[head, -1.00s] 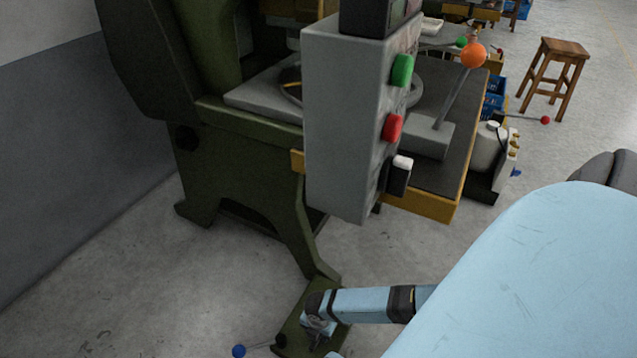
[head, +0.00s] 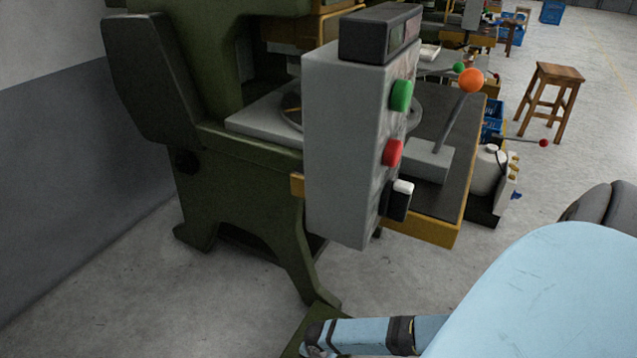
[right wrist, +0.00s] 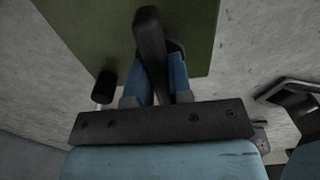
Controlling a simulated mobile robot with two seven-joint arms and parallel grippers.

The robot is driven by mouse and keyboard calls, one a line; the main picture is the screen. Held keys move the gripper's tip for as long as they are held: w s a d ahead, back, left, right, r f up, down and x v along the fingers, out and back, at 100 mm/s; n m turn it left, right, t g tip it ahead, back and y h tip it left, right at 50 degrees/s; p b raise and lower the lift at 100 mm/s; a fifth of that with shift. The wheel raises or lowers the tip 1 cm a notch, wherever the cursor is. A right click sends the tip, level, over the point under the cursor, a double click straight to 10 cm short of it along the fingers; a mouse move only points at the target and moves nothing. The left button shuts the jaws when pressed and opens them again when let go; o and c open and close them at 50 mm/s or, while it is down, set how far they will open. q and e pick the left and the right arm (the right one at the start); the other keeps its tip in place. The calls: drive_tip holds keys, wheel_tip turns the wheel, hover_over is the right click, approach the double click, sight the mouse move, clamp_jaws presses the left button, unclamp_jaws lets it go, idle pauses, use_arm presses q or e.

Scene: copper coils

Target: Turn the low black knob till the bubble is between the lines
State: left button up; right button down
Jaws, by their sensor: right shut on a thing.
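In the right wrist view, the two blue fingers of my right gripper (right wrist: 158,65) are closed on either side of a long black bar-shaped knob (right wrist: 150,35). The knob lies over a green plate (right wrist: 90,30). A dark rounded part sits behind the right fingertip. In the head view, my right gripper (head: 315,348) is low at the bottom edge, by the green machine foot, and the knob there is hidden or cut off. No bubble or lines show in either view. My left gripper is not in view.
A grey control box (head: 345,150) with green, red and white-black controls hangs above my right forearm. The green machine (head: 235,190) stands behind it. A short black cylinder (right wrist: 104,87) is left of the fingers in the wrist view. Open concrete floor (head: 150,300) lies left.

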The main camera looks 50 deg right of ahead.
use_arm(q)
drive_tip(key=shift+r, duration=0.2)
use_arm(e)
drive_tip(key=shift+r, duration=0.1)
drive_tip(key=shift+m+p, duration=0.4)
drive_tip(key=shift+p, duration=0.05)
drive_tip(key=shift+r+m+p, duration=0.15)
drive_tip(key=shift+m+p, duration=0.9)
drive_tip(key=shift+m, duration=0.05)
drive_tip(key=m+p, duration=0.2)
drive_tip(key=shift+m, duration=0.9)
drive_tip(key=shift+m+p, duration=0.85)
drive_tip(key=shift+m, duration=0.35)
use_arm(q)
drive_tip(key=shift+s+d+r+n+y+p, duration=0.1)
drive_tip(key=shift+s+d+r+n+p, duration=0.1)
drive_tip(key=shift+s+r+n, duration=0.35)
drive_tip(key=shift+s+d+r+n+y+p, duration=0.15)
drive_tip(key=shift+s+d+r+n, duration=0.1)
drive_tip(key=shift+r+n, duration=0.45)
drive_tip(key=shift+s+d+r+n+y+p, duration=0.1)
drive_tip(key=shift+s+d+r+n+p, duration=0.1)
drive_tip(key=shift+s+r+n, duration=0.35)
use_arm(e)
drive_tip(key=shift+f+m, duration=0.2)
drive_tip(key=shift+m, duration=1.3)
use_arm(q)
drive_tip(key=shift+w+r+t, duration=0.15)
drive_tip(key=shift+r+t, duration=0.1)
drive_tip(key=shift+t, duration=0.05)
